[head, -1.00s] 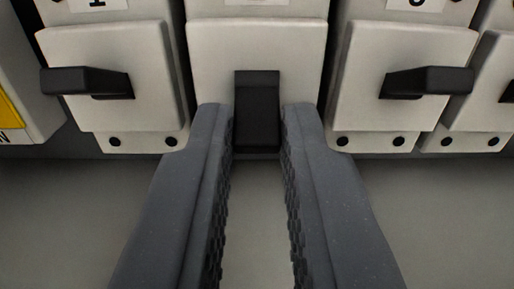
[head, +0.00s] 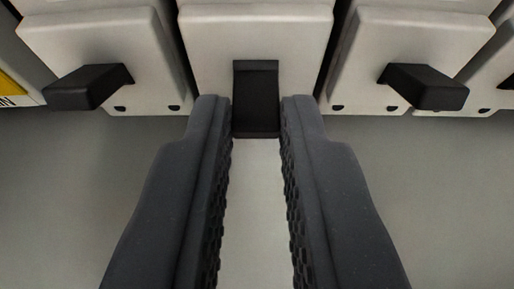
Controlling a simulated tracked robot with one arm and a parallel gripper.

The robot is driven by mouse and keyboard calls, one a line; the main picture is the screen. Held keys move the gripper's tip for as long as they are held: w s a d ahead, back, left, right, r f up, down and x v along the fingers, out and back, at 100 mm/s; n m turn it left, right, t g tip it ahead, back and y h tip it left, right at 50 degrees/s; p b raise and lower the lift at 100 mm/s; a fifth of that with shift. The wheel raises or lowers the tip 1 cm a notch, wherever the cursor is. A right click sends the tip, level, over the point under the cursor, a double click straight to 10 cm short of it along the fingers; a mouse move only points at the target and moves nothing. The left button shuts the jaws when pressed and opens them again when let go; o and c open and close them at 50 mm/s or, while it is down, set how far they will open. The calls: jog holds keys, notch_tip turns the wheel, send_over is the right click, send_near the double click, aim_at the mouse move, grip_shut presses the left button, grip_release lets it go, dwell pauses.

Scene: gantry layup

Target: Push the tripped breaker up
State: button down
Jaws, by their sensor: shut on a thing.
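The middle breaker (head: 205,35) has a pale housing and a black lever (head: 256,98). The lever points down and toward me, lower than the levers on either side. My gripper (head: 255,112) reaches in from the bottom of the head view. Its two dark grey fingers stand on the left and right sides of the lever and are shut on it. The finger pads have a ribbed texture.
A left breaker (head: 95,40) with a black lever (head: 88,87) and a right breaker (head: 425,38) with a black lever (head: 424,86) flank the middle one closely. Part of another breaker shows at the far right. The grey panel (head: 60,190) below is bare.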

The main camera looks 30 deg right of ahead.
jog(key=shift+w+r+g+p, duration=0.1)
jog(key=shift+r+g+p, duration=0.35)
jog(key=shift+p, duration=0.75)
jog(key=c, duration=1.4)
grip_release()
jog(key=shift+w+f, duration=0.1)
jog(key=shift+w, duration=0.05)
jog(key=p+v, duration=0.1)
jog(key=v, duration=1.1)
jog(key=shift+d, duration=0.25)
